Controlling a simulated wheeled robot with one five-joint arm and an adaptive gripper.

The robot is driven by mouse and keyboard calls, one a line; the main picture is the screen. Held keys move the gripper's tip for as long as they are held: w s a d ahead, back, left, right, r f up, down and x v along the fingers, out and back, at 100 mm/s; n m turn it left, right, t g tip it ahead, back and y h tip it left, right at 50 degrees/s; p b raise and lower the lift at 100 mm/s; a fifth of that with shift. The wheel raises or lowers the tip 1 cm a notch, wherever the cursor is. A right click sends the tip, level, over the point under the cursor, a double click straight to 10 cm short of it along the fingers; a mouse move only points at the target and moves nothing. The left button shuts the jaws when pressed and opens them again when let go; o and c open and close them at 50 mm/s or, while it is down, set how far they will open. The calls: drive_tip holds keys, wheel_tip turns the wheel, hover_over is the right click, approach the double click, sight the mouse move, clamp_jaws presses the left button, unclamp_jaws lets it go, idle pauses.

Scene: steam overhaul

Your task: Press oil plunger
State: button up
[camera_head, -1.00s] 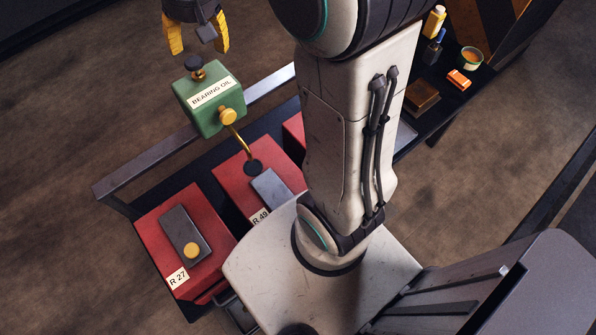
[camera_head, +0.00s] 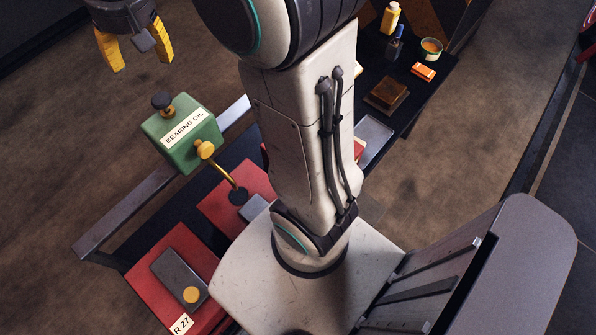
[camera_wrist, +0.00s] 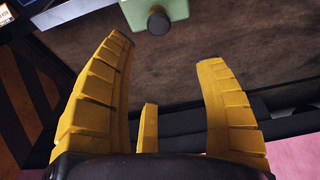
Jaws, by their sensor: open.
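The green box labelled BEARING OIL (camera_head: 182,133) stands at the back edge of the bench in the head view. A dark knob, the plunger (camera_head: 162,101), rises from its top, and a brass knob with a spout is on its front. My gripper (camera_head: 141,58) is open and empty, above and behind the box, apart from it. In the wrist view, the yellow fingers of my gripper (camera_wrist: 169,50) are spread. The plunger (camera_wrist: 158,20) and part of the green box (camera_wrist: 133,10) show at the top edge, beyond the fingertips.
Red block R 27 (camera_head: 167,250) and another red block (camera_head: 218,205) lie on the bench below the oil box. A metal rail (camera_head: 130,213) runs along the bench edge. A yellow bottle (camera_head: 390,18), orange item (camera_head: 423,71) and green tin (camera_head: 431,47) stand at the right.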

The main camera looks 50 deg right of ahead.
sight(156, 97)
drive_tip(key=shift+w, duration=0.1)
drive_tip(key=shift+c, duration=0.9)
drive_tip(key=shift+w+a+f, duration=0.1)
drive_tip(key=shift+w+f, duration=0.1)
drive_tip(key=shift+w, duration=0.25)
drive_tip(key=shift+w+a+f, duration=0.1)
drive_tip(key=shift+w+f, duration=0.05)
drive_tip(key=shift+w, duration=0.3)
drive_tip(key=c, duration=0.9)
drive_tip(key=shift+f, duration=0.15)
clamp_jaws()
drive_tip(key=b+x, duration=0.1)
drive_tip(key=x, duration=0.4)
drive_tip(key=b+x, duration=0.1)
drive_tip(key=x, duration=0.5)
drive_tip(key=shift+s+f, duration=0.15)
drive_tip(key=shift+f, duration=0.2)
drive_tip(key=shift+f+b, duration=0.8)
drive_tip(key=shift+f, duration=0.25)
